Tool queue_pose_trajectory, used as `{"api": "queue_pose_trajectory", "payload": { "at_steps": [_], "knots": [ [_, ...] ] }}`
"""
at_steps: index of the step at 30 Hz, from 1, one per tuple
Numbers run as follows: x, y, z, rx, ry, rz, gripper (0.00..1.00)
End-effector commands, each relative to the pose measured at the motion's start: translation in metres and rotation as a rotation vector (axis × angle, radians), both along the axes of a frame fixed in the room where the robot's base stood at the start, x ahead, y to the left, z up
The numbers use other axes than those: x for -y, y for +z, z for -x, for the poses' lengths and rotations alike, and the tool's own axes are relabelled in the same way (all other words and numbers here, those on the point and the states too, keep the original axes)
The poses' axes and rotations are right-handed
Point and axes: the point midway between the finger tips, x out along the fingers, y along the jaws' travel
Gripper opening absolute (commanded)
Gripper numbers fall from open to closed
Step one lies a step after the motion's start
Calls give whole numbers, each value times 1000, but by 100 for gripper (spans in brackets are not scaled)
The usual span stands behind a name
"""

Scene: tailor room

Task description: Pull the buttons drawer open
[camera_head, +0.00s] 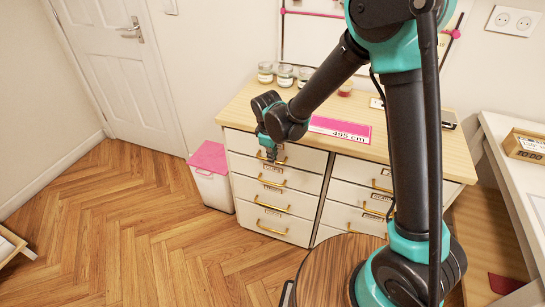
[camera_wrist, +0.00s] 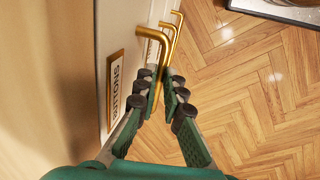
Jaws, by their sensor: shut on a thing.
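The buttons drawer (camera_head: 295,154) is the top left drawer of a white dresser in the head view. In the wrist view its white front (camera_wrist: 112,22) stands at the left, with a label reading BUTTONS (camera_wrist: 115,90). Its brass handle (camera_wrist: 157,42) runs down between my fingers. My gripper (camera_wrist: 164,92) is shut on this handle; the fingers hide its lower part. In the head view my gripper (camera_head: 270,154) is at the drawer's front and partly covers it. The drawer looks about flush with the dresser; a small gap cannot be told.
Labelled drawers with brass handles (camera_head: 272,207) lie below and to the right. Glass jars (camera_head: 285,76) and a pink-and-white mat (camera_head: 341,129) are on the wooden top. A pink-lidded bin (camera_head: 211,185) stands left of the dresser. The floor (camera_head: 150,225) in front is clear.

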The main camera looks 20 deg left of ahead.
Motion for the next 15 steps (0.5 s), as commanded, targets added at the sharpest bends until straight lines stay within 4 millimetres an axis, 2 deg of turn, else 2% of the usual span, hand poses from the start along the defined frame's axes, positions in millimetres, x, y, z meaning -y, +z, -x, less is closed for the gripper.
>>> {"api": "queue_pose_trajectory", "payload": {
  "at_steps": [8, 11, 15],
  "knots": [
    [0, 0, 3, 0, 1, 0, 0],
    [-1, 0, 11, 0, 1, 0, 0],
    [-3, 0, 33, 0, 3, 0, 0]
  ]
}}
